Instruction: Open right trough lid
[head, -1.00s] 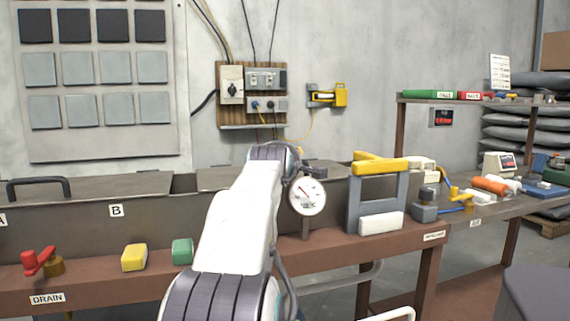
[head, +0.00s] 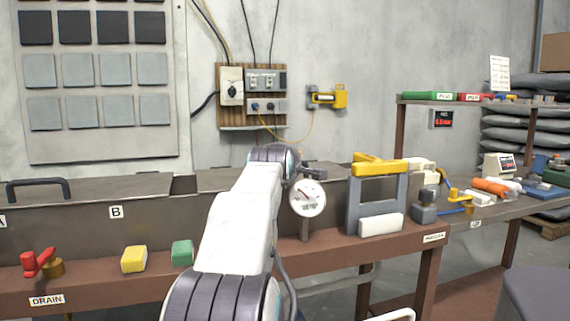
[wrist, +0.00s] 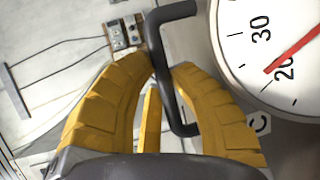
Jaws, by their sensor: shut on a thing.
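The right trough lid (head: 218,180) is a grey plate at the level of the trough top, behind my arm in the head view; it looks closed. Its dark bar handle (wrist: 167,75) shows in the wrist view, running between the yellow fingers of my gripper (wrist: 160,78). My gripper is shut on this handle.
A round dial gauge (head: 307,198) stands close beside my wrist, also large in the wrist view (wrist: 270,50). A grey frame with a yellow top (head: 380,166) stands right of it. Yellow (head: 134,259) and green (head: 183,253) blocks sit on the front ledge.

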